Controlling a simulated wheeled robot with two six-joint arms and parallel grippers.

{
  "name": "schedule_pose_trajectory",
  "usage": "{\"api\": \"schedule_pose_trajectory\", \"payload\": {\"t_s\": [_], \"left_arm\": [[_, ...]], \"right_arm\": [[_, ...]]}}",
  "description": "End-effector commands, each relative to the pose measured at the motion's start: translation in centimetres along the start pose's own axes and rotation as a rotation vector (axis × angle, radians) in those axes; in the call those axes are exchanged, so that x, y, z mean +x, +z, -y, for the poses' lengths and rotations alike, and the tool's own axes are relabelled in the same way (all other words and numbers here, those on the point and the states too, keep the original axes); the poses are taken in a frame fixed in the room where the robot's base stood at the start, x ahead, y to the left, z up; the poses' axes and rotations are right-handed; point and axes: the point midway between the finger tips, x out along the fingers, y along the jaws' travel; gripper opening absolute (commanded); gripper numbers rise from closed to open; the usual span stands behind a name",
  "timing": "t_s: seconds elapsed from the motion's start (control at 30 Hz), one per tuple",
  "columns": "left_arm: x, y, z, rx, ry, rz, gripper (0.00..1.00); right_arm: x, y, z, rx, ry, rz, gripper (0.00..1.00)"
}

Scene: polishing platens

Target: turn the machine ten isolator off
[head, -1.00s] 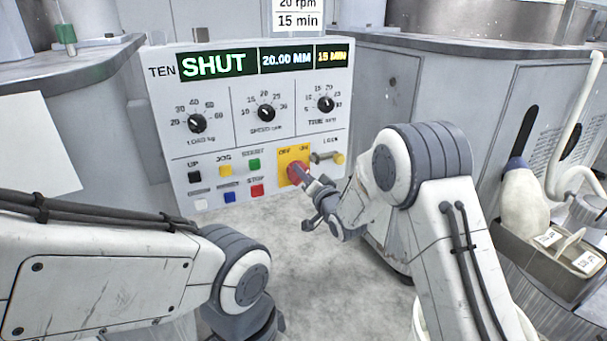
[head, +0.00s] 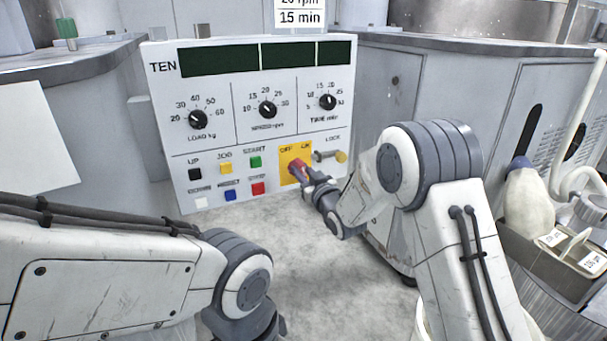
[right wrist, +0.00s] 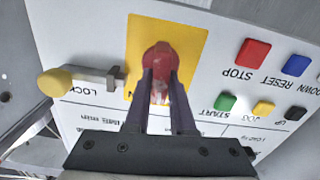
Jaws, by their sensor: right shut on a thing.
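The machine ten control panel (head: 220,130) faces me, marked TEN, and its display windows (head: 218,60) are dark. The isolator is a red handle (head: 297,168) on a yellow plate (head: 291,150) marked OFF and ON. My right gripper (head: 308,178) is shut on the red handle. In the right wrist view the red handle (right wrist: 158,57) sits between the fingers of my right gripper (right wrist: 160,85), over the yellow plate (right wrist: 190,45). The fingers hide part of the handle and plate lettering. My left arm shows at the lower left, but its gripper is out of view.
A yellow-tipped lock pin (head: 340,157) sits right of the plate. Coloured push buttons (head: 255,162) lie to its left, with three dials (head: 267,110) above. A grey tray with a white bottle (head: 528,200) stands at the right.

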Motion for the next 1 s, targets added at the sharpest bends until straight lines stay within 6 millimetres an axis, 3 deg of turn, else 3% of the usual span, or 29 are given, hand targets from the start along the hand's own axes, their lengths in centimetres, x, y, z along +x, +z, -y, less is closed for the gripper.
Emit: {"api": "schedule_pose_trajectory", "payload": {"t_s": [0.5,1.0], "left_arm": [[2.0,0.1,0.1,0.000,0.000,0.000,0.00],[2.9,0.1,0.2,0.000,0.000,0.000,0.00]], "right_arm": [[0.0,0.3,0.4,-0.463,0.002,0.000,0.00],[-0.1,0.3,0.5,-0.686,0.001,0.003,0.00]]}}
